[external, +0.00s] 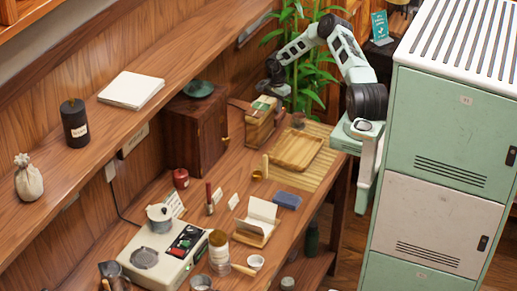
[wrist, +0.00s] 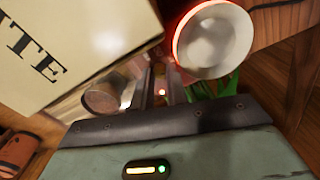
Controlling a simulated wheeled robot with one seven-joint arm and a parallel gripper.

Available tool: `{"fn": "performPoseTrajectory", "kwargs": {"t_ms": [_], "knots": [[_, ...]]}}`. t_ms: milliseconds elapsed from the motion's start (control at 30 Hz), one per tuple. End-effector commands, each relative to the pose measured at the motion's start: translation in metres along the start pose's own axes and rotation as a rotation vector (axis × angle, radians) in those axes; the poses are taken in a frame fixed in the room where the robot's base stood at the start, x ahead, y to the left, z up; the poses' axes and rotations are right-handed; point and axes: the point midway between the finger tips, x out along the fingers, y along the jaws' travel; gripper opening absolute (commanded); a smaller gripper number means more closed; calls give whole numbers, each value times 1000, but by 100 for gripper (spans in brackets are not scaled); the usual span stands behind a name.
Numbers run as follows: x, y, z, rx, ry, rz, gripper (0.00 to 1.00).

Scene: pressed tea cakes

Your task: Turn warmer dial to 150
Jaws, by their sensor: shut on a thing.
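The warmer (external: 140,240) is a cream box at the front left of the wooden counter, with a round dark plate and a pot on top. Its black control panel (external: 187,241) has small red and green parts. The dial's setting is too small to read. My gripper (external: 271,90) is far from the warmer, up at the back of the counter by the plant. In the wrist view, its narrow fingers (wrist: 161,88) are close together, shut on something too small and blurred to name. The warmer cannot be made out in the wrist view.
A box with large dark letters (wrist: 75,45) and a white round thing with a red rim (wrist: 213,40) are close to my gripper. A dark wooden cabinet (external: 192,130), a wooden tray (external: 297,149) and a glass jar (external: 219,252) stand on the counter. A long shelf (external: 190,75) overhangs it.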

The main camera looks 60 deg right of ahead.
Motion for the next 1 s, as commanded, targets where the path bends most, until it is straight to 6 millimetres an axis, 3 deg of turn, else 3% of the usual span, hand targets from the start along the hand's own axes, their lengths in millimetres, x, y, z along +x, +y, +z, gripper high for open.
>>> {"fn": "performPoseTrajectory", "kwargs": {"t_ms": [400,433,800,1000], "knots": [[0,0,0,62,0,0,0],[0,0,0,62,0,-1,23],[-3,0,0,62,0,-2,24],[-31,-1,-1,62,2,-5,24]]}}
